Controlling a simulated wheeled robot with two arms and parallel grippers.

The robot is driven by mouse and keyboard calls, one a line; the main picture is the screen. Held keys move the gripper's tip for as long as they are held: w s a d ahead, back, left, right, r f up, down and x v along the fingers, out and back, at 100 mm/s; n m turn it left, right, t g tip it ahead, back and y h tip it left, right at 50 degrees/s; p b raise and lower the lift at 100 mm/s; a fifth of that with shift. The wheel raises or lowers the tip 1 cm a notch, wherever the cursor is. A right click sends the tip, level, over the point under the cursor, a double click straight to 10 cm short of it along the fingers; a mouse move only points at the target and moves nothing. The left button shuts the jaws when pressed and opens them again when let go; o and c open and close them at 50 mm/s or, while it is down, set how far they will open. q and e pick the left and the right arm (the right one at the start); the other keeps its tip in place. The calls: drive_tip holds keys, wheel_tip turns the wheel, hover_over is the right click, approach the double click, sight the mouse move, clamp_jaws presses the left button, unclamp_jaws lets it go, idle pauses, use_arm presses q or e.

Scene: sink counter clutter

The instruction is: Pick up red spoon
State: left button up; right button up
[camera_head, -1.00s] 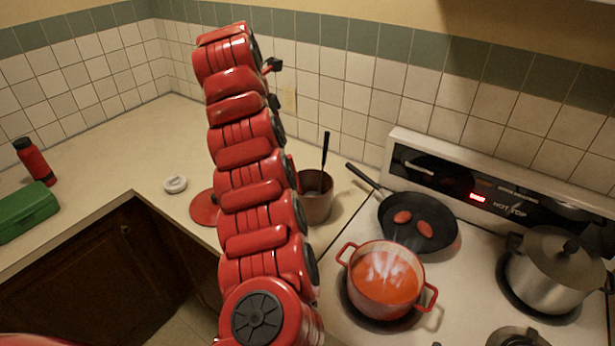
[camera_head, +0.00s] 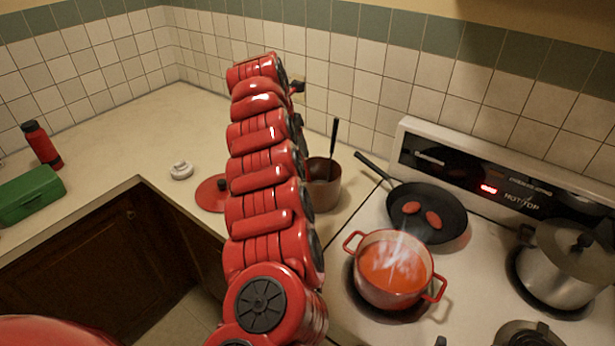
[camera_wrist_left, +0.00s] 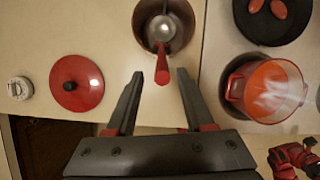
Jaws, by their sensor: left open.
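A utensil with a red handle (camera_wrist_left: 162,68) stands in a metal pot (camera_wrist_left: 140,22) on the counter. Its round grey metal bowl (camera_wrist_left: 160,31) shows inside the pot in the left wrist view. In the head view the pot (camera_head: 324,193) is right of my red left arm, and a dark handle (camera_head: 334,137) rises from it. My left gripper (camera_wrist_left: 160,73) is open, with the red handle's end between its fingertips in the wrist picture. The depth between them is unclear. My arm hides this gripper in the head view. My right gripper is not identifiable.
A red lid (camera_wrist_left: 77,83) and small white object (camera_wrist_left: 19,88) lie left of the pot. The stove, right, holds a black pan (camera_head: 450,207), red pot of soup (camera_head: 392,268) and lidded pot (camera_head: 558,268). A green box (camera_head: 30,193) and red bottle (camera_head: 42,145) stand far left.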

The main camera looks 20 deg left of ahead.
sight(301, 156)
use_arm(q)
drive_tip(key=shift+w+d+f+p, duration=0.1)
drive_tip(key=shift+w+f+p, duration=0.15)
drive_tip(key=shift+p, duration=0.1)
drive_tip(key=p+x, duration=0.2)
drive_tip(key=shift+w+d+f, duration=0.25)
drive_tip(key=shift+w+f, duration=0.3)
drive_tip(key=shift+f, duration=0.4)
drive_tip(key=shift+w+d+f, duration=0.1)
drive_tip(key=shift+w+f, duration=0.05)
drive_tip(key=shift+f, duration=0.05)
clamp_jaws()
drive_tip(key=shift+r, duration=0.1)
